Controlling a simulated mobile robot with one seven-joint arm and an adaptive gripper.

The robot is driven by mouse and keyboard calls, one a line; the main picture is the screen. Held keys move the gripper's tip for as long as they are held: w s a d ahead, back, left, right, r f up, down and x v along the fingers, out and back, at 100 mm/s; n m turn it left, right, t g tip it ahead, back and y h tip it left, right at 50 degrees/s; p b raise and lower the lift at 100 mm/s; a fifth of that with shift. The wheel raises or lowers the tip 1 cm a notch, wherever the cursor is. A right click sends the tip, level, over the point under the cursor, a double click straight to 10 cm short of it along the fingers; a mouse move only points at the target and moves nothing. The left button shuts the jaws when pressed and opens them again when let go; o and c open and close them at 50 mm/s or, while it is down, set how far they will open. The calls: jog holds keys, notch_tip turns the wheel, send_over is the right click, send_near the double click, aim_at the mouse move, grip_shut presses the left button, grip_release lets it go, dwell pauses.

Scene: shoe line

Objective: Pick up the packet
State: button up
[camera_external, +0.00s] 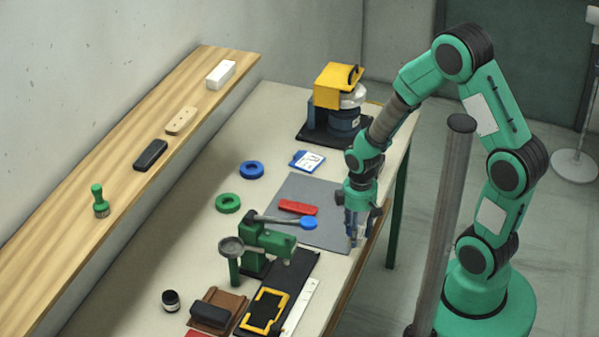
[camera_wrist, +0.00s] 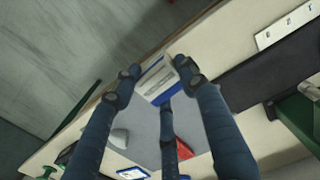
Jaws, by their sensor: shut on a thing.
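A small white and blue packet (camera_wrist: 157,82) sits between the fingertips of my gripper (camera_wrist: 160,88) in the wrist view, with its white face and blue edge showing. My gripper is shut on it, with dark blue fingers on its sides. In the external view my gripper (camera_external: 357,232) points down over the near edge of the grey mat (camera_external: 330,200); the packet is mostly hidden by the fingers there. I cannot tell whether it touches the surface. Another blue and white packet (camera_external: 306,159) lies flat on the table behind the mat.
A red piece (camera_external: 298,207) lies on the mat. A green press (camera_external: 265,245) with a blue-knobbed lever stands left of my gripper. A yellow-topped machine (camera_external: 338,90) stands at the back. Blue (camera_external: 251,169) and green (camera_external: 228,203) rings lie left; a wooden shelf (camera_external: 115,175) lines the wall.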

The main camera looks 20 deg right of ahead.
jog(key=shift+s+d+r, duration=0.1)
jog(key=shift+s+d, duration=0.2)
jog(key=shift+s, duration=0.55)
jog(key=shift+s+d+r, duration=0.1)
jog(key=shift+s+d, duration=0.15)
jog(key=shift+s, duration=0.55)
jog(key=shift+s+d+r, duration=0.1)
jog(key=shift+s+d, duration=0.2)
jog(key=shift+s, duration=0.55)
